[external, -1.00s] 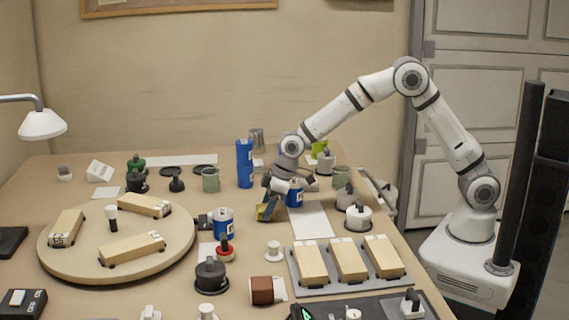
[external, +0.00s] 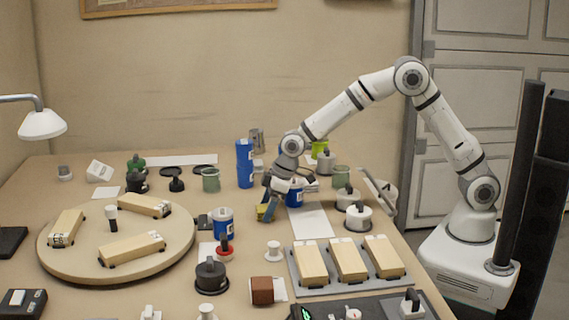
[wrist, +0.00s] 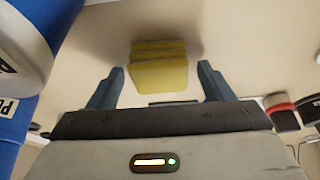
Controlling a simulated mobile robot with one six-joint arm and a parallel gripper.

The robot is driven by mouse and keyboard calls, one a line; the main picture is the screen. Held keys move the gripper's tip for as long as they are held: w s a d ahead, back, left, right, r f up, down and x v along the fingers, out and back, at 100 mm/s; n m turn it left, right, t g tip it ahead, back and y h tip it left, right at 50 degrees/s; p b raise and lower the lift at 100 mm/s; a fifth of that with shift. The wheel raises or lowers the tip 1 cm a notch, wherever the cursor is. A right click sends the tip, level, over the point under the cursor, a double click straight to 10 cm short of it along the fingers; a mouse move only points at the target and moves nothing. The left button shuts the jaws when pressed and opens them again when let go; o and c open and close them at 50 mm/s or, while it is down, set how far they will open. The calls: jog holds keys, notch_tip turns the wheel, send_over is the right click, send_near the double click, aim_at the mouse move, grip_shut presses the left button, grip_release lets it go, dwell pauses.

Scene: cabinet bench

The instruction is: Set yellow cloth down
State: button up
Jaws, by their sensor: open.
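The yellow cloth (wrist: 158,66) is a folded, layered piece lying on the tan bench top in the wrist view. It sits between the two blue-grey fingers of my gripper (wrist: 160,72), with a visible gap on each side. My gripper is open and the fingers do not touch the cloth's sides. In the external view, my gripper (external: 269,205) is low over the bench, with a bit of the yellow cloth (external: 262,212) showing at its fingers. The fingers hide part of the cloth there.
A blue can (external: 294,195) stands close to the right of my gripper, and a blue-and-white can (external: 223,224) stands to the left. Tall blue cans (external: 244,163) stand behind. A round board (external: 80,245) with tan blocks is at left. A white sheet (external: 311,222) lies to the right.

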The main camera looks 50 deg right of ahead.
jog(key=p+v, duration=0.1)
jog(key=v, duration=1)
jog(key=shift+r, duration=0.35)
jog(key=shift+s+d, duration=0.1)
jog(key=shift+d, duration=0.1)
jog(key=s+d+r+m+h, duration=0.1)
jog(key=s+d+m, duration=0.15)
jog(key=d, duration=0.45)
jog(key=s+d+r+m, duration=0.1)
jog(key=s+d, duration=0.3)
jog(key=d, duration=0.3)
jog(key=s+d+r+m+h, duration=0.1)
jog(key=s+d+r, duration=0.15)
jog(key=d, duration=0.35)
jog(key=s+d+f+m, duration=0.1)
jog(key=s+d+m, duration=0.1)
jog(key=s+d, duration=0.4)
jog(key=s+d+f+m+g+h, duration=0.1)
jog(key=s+d+f+m, duration=0.1)
jog(key=s+d, duration=0.4)
jog(key=s, duration=0.3)
jog(key=shift+s+d+f, duration=0.15)
jog(key=shift+s+f, duration=0.05)
jog(key=shift+f, duration=0.05)
